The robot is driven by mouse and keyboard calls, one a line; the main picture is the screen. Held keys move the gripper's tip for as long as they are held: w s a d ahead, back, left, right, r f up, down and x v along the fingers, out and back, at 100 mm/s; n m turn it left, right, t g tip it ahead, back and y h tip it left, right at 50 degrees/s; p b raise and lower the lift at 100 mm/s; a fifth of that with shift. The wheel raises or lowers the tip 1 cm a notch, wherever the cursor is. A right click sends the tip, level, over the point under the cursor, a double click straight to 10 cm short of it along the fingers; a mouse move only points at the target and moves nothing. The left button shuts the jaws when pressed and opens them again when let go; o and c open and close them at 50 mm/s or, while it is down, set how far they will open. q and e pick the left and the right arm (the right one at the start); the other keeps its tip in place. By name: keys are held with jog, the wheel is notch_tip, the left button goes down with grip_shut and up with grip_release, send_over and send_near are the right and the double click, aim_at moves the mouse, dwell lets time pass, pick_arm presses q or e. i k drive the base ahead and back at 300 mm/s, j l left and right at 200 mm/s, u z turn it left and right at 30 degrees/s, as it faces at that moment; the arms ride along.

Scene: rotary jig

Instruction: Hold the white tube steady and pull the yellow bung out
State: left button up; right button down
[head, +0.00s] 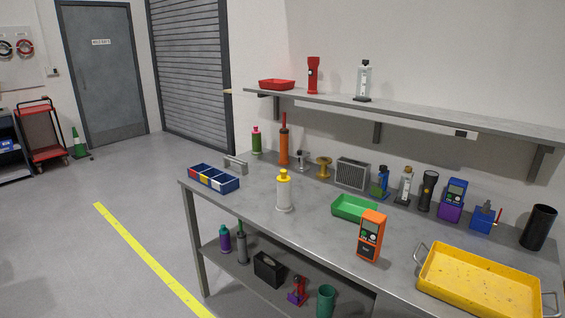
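The white tube (283,194) stands upright on the grey metal workbench, left of the bench's middle. The yellow bung (284,175) sits in the top of the tube, with its narrower knob pointing up. Nothing touches the tube or the bung. Neither of my grippers shows in the head view.
A blue divided bin (209,179) lies left of the tube. A green tray (354,207) and an orange meter (370,235) are to the right, with a yellow tray (478,285) beyond. Several tools line the back under a wall shelf (420,114). Bench around the tube is clear.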

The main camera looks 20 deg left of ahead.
aim_at(284, 178)
jog(key=i+j+z, duration=0.1)
jog(key=j+z, duration=0.25)
jog(key=i+j+z, duration=0.1)
jog(key=j+z, duration=0.6)
jog(key=j, duration=0.5)
jog(key=j+z, duration=0.1)
jog(key=j, duration=0.85)
jog(key=j+z, duration=0.1)
jog(key=j, duration=0.8)
jog(key=k, duration=0.05)
